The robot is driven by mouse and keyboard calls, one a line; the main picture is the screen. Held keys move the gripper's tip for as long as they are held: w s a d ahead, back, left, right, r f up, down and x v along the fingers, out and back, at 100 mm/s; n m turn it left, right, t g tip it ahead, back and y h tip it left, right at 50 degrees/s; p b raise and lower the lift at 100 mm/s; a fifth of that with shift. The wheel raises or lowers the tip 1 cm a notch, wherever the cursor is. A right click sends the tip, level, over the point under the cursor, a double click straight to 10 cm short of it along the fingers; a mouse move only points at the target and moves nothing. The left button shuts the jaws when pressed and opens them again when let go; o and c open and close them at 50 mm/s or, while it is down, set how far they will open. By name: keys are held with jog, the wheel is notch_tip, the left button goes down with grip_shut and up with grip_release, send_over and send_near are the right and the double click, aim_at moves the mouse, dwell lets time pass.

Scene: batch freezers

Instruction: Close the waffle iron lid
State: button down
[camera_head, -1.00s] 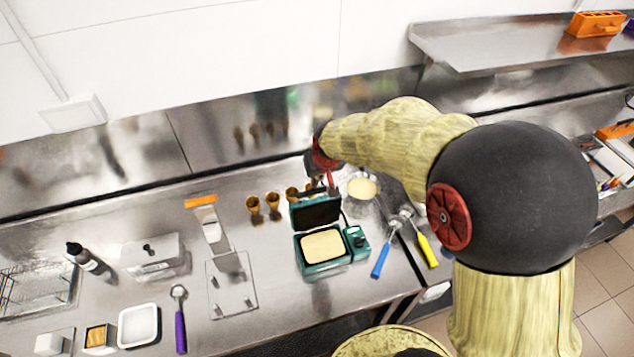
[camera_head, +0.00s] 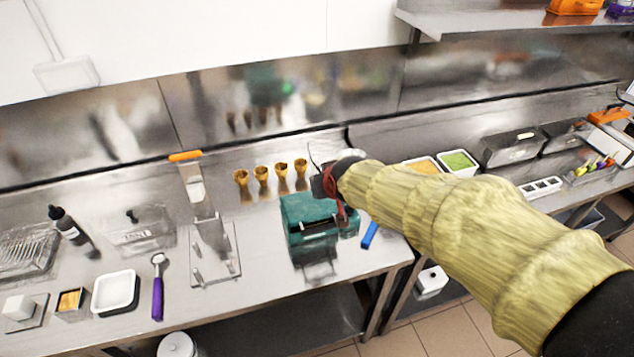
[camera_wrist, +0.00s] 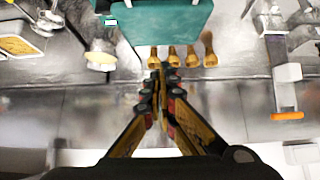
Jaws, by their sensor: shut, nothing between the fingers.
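The teal waffle iron (camera_head: 308,225) stands on the steel counter in the head view. Its lid is down over the base, and no batter or inner plate shows. In the wrist view the teal lid (camera_wrist: 168,20) fills the top middle. My gripper (camera_head: 340,205) is at the right side of the lid in the head view, partly hidden by my wrist. In the wrist view my gripper (camera_wrist: 158,75) has its fingers together and empty, with the tips just below the lid's edge. I cannot tell whether they touch it.
Several brown cones (camera_head: 281,177) stand behind the waffle iron. A holder with an orange-topped spatula (camera_head: 192,180) is to its left. A blue-handled tool (camera_head: 370,236) lies close to its right. The counter in front of the iron is clear.

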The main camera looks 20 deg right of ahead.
jog(key=s+f+b, duration=0.4)
jog(key=f+b, duration=0.1)
jog(key=f, duration=0.2)
jog(key=s+f+b, duration=0.4)
jog(key=f+b, duration=0.1)
jog(key=f, duration=0.2)
jog(key=shift+s+f, duration=0.25)
